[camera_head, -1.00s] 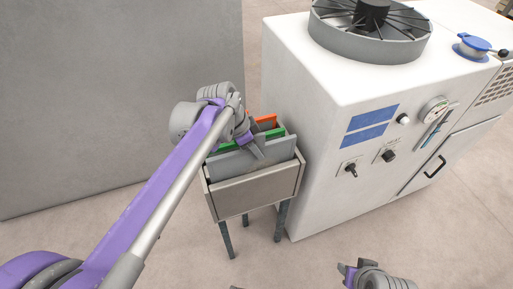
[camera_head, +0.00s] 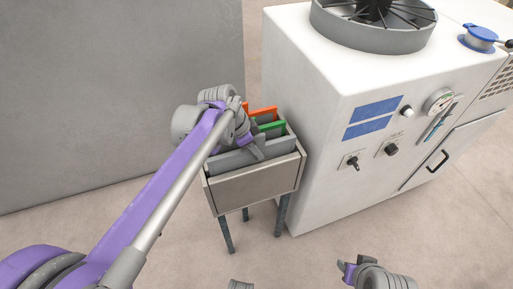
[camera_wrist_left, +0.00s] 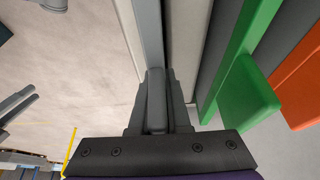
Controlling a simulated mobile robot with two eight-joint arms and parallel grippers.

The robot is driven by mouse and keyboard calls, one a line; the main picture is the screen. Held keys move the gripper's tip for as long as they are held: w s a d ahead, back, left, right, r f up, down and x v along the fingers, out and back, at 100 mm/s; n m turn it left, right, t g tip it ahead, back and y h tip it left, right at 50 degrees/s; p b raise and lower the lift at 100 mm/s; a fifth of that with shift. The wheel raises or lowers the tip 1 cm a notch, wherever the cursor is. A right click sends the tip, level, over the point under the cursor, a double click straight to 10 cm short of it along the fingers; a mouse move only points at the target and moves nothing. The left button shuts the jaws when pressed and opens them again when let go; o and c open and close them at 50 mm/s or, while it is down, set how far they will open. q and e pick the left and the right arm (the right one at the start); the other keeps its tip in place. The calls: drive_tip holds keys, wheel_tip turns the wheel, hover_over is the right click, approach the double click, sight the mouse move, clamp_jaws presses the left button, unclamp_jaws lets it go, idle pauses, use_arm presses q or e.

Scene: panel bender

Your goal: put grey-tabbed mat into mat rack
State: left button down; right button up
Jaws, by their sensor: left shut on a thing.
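The mat rack (camera_head: 255,187) is a grey bin on dark legs. My left gripper (camera_head: 257,150) is over it, shut on the grey-tabbed mat (camera_head: 228,161). In the left wrist view, the fingers (camera_wrist_left: 157,103) clamp the mat's grey tab, and the mat (camera_wrist_left: 148,30) runs away from them. The mat stands upright in the rack's front part, mostly hidden behind the front wall. Whether it rests on the bottom is hidden. My right gripper (camera_head: 346,272) is at the bottom of the head view, away from the rack; its jaw opening is unclear.
A green-tabbed mat (camera_head: 271,126) and an orange-tabbed mat (camera_head: 263,111) stand in the rack behind the grey one. A white machine (camera_head: 325,130) stands close on the rack's right. A large grey panel (camera_head: 110,90) stands behind left. The floor in front is clear.

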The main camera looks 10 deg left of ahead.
use_arm(q)
drive_tip(key=shift+f, duration=0.25)
drive_tip(key=c, duration=0.8)
unclamp_jaws()
drive_tip(key=p+v, duration=0.2)
drive_tip(key=v, duration=0.8)
drive_tip(key=shift+s+a+r, duration=0.15)
drive_tip(key=shift+a+r, duration=0.05)
drive_tip(key=shift+r, duration=0.15)
